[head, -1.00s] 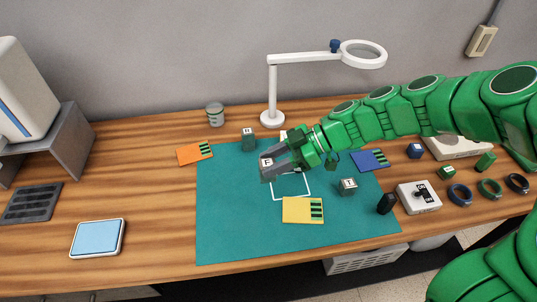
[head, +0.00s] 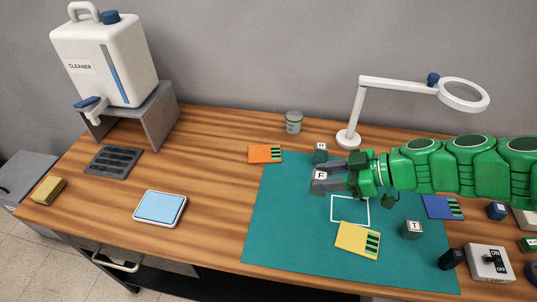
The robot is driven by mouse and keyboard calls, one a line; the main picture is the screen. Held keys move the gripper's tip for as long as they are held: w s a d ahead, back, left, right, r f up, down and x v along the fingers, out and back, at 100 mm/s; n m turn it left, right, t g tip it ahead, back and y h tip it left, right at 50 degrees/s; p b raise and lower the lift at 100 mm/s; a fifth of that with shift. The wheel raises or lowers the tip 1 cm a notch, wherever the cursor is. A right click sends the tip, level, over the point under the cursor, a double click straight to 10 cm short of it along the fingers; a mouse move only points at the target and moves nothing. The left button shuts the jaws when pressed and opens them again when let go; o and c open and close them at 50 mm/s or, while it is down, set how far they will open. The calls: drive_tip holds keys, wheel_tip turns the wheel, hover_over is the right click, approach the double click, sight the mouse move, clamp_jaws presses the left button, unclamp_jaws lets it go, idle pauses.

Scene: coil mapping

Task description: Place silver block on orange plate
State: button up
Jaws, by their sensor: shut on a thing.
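My gripper (head: 316,187) is shut on a grey, silver-looking block (head: 320,175) marked F. It holds the block above the back left part of the teal mat, and the fingers hide part of it. The orange plate (head: 259,154), with dark green bars at its right end, lies flat on the wood at the mat's back left corner. It is bare and lies to the left of and behind my gripper.
A dark block marked H (head: 320,151) stands close behind my gripper. A block marked T (head: 411,229), a yellow plate (head: 352,238) and a blue plate (head: 438,207) lie right. A grey cup (head: 293,122) and lamp stand (head: 348,139) are behind. Wood left of the orange plate is clear.

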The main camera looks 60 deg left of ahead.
drive_tip(key=s+a+m+t+y, duration=0.2)
drive_tip(key=s+a+m+t, duration=0.1)
drive_tip(key=a, duration=1.1)
hover_over(268, 155)
drive_tip(key=shift+m, duration=0.4)
wheel_tip(268, 155, down, 9)
drive_tip(key=shift+s+d+r, duration=0.1)
drive_tip(key=shift+d, duration=0.05)
drive_tip(key=shift+a+f, duration=0.2)
drive_tip(key=shift+f, duration=1.7)
drive_tip(key=o, duration=1.2)
drive_tip(key=shift+f, duration=0.1)
